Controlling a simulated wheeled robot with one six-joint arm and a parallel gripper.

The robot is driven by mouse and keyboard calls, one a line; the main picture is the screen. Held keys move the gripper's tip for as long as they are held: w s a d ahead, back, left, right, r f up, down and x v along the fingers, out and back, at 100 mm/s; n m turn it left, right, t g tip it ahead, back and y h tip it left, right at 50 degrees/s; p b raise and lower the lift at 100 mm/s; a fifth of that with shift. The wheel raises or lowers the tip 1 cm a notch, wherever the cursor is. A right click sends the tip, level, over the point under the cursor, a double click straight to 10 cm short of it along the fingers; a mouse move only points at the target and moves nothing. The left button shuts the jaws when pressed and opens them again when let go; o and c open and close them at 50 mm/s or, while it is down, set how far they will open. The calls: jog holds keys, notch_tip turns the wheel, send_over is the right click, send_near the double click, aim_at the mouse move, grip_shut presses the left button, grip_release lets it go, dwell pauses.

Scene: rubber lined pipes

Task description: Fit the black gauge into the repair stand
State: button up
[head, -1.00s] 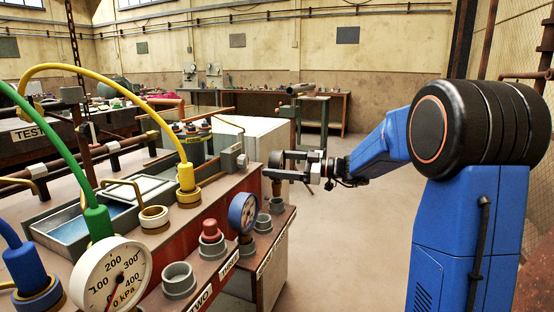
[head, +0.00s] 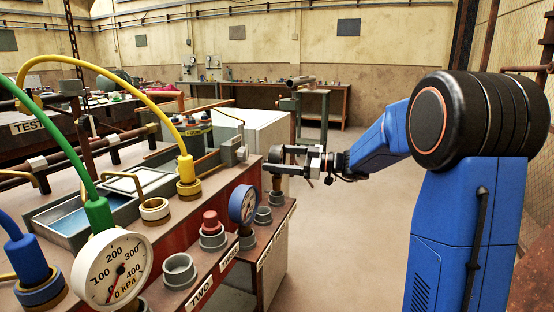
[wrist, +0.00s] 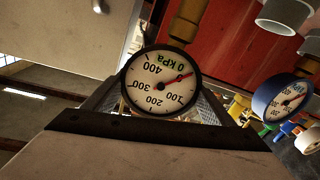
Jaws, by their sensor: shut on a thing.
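The black gauge (wrist: 160,85) has a black rim, a white dial and a red needle. It appears upside down in the wrist view, with its brass stem (wrist: 187,32) toward the top. My gripper (head: 288,160) is shut on the gauge. In the head view the gauge (head: 276,154) is nearly edge-on, its stem pointing down above a grey socket (head: 277,198) at the bench end. I cannot tell whether stem and socket touch. Another grey socket (head: 263,214) is just nearer. A label on that edge is unreadable; I cannot tell which part is the repair stand.
A blue gauge (head: 243,205) stands close to the left, also in the wrist view (wrist: 281,98). A red-capped fitting (head: 211,222), an open grey socket (head: 180,271) and a large white gauge (head: 112,270) line the bench. Hoses arch at left. Floor right of the bench is clear.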

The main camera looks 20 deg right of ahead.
jog(key=shift+f, duration=1.8)
dwell(0.8)
jog(key=o, duration=1.6)
jog(key=shift+c, duration=0.2)
jog(key=v, duration=1.7)
jog(key=shift+s+d, duration=0.15)
jog(key=shift+d, duration=0.05)
jog(key=shift+f, duration=0.15)
